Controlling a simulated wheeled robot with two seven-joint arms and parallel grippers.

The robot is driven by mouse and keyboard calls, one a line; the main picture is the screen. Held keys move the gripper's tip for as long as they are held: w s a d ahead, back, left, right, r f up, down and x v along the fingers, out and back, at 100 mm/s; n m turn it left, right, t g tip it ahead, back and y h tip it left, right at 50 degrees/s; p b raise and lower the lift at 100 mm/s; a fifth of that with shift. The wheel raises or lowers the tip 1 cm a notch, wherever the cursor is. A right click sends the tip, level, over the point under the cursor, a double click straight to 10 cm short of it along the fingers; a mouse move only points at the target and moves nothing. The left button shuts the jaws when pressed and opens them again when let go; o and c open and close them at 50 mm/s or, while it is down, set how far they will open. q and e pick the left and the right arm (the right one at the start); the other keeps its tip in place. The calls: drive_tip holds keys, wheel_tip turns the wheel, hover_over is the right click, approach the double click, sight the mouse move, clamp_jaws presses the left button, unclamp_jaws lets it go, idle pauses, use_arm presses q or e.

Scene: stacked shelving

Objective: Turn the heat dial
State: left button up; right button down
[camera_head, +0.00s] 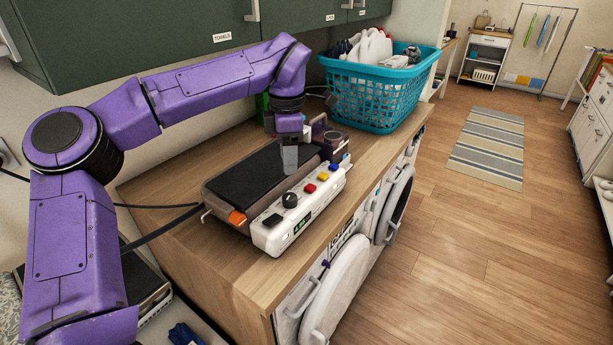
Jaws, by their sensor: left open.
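A black round dial (290,199) sits on the white control panel (290,229) along the front of a low machine with a dark flat top (262,172). It looks like the heat dial, but its marking is too small to read. My left gripper (291,163) points down over the machine, just behind and above the dial in the picture. Its grey finger appears apart from the dial. The gripper is open, with nothing visible in it; the far finger is hard to make out. My right gripper is out of view.
The panel also has a small display (301,222) and red (310,188), yellow (323,176) and blue (335,168) buttons. A teal basket (375,97) with bottles stands behind on the wooden counter (235,270). Green cabinets (150,35) hang above. Appliances with round doors stand below.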

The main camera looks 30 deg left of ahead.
sight(289, 196)
use_arm(q)
drive_tip(key=f, duration=0.2)
drive_tip(key=s+f, duration=0.1)
drive_tip(key=shift+f, duration=0.4)
drive_tip(key=f, duration=0.5)
drive_tip(key=shift+w, duration=0.35)
drive_tip(key=shift+f, duration=0.5)
drive_tip(key=shift+s+r, duration=0.1)
drive_tip(key=shift+s, duration=0.05)
drive_tip(key=shift+p, duration=0.3)
drive_tip(key=c, duration=0.8)
